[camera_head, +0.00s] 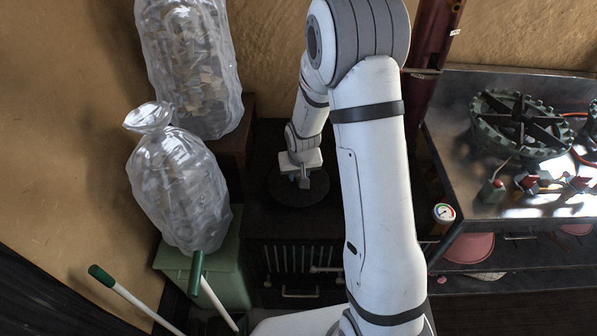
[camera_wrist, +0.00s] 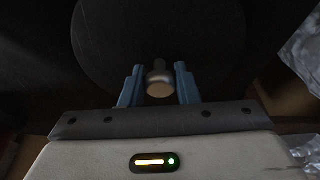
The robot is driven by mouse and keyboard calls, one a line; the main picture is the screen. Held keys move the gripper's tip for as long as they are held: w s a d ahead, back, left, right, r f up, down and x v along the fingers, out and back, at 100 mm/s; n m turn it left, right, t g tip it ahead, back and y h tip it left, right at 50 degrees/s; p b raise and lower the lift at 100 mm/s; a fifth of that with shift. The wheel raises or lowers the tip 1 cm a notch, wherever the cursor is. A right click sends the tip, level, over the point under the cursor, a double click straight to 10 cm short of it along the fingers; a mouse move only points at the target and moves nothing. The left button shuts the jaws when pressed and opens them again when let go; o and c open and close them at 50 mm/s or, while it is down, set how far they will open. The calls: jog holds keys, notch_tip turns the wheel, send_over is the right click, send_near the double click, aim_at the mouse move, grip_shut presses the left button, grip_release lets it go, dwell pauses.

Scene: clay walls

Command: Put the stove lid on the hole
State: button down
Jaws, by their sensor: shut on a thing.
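The stove lid (camera_head: 284,196) is a dark round disc at the top of the dark stove (camera_head: 258,222) in the head view. It fills the upper middle of the wrist view (camera_wrist: 160,30). My gripper (camera_head: 301,180) points down over the lid. In the wrist view its blue fingers (camera_wrist: 158,77) stand on either side of the lid's pale-tipped knob (camera_wrist: 160,86), shut on it. I cannot make out the hole, nor tell whether the lid rests on the stove or hangs just above it.
Two filled clear plastic bags, one at the back (camera_head: 190,65) and one in front (camera_head: 180,190), stand left of the stove, the front one on a green box (camera_head: 225,270). A metal counter (camera_head: 455,110) with a gas burner (camera_head: 520,125) is at right. Green-tipped handles (camera_head: 197,270) rise at lower left.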

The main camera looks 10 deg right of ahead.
jog(key=shift+f+b, duration=0.55)
jog(key=shift+b, duration=0.05)
dwell(0.3)
jog(key=c, duration=1)
grip_release()
jog(key=v, duration=0.8)
jog(key=shift+g, duration=0.3)
jog(key=s+d+r+p, duration=0.1)
jog(key=s+r, duration=0.5)
jog(key=s, duration=0.1)
jog(key=s+d+r+p, duration=0.1)
jog(key=s+r+p, duration=0.1)
jog(key=s+r, duration=0.5)
jog(key=s+d+r+p, duration=0.1)
jog(key=s+r, duration=0.6)
jog(key=s, duration=0.2)
jog(key=shift+d+p, duration=0.3)
jog(key=shift+p, duration=0.05)
